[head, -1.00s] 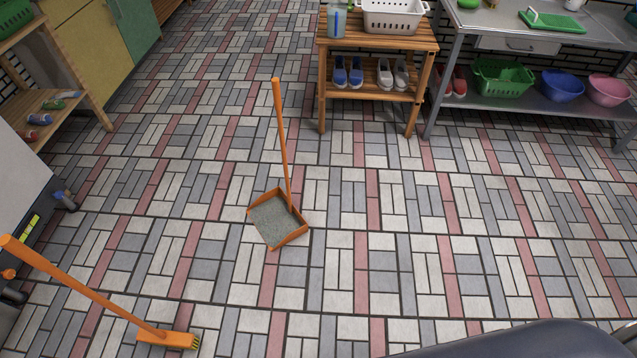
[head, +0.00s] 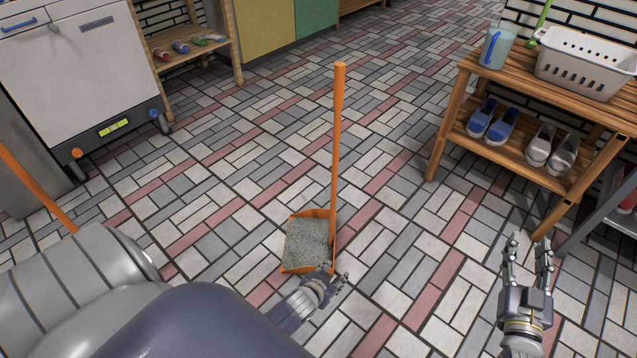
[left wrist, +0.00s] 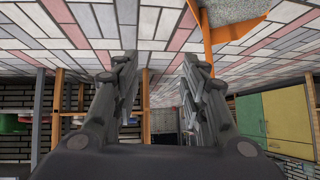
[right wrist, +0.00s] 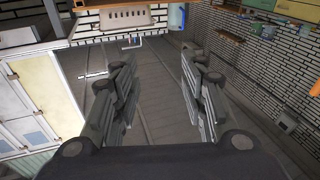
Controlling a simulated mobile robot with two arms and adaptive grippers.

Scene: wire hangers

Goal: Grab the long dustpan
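The long dustpan stands on the tiled floor in the middle of the head view, its orange-rimmed grey pan (head: 305,243) at the bottom and its orange handle (head: 338,140) upright. My left gripper (head: 338,276) appears at the pan's lower right, near the handle's base, and hides part of the pan. Whether it touches the dustpan is unclear. In the left wrist view my left gripper (left wrist: 160,62) is open, with the orange pan edge (left wrist: 208,40) beyond its right finger. My right gripper (head: 527,242) is open and empty at the right, away from the dustpan.
An orange broom handle (head: 35,185) slants at the left, partly hidden by my arm. A wooden rack (head: 490,75) with shoes and a white basket (head: 590,62) stands at the right. A white appliance (head: 75,85) stands at the left. Tiled floor around the dustpan is clear.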

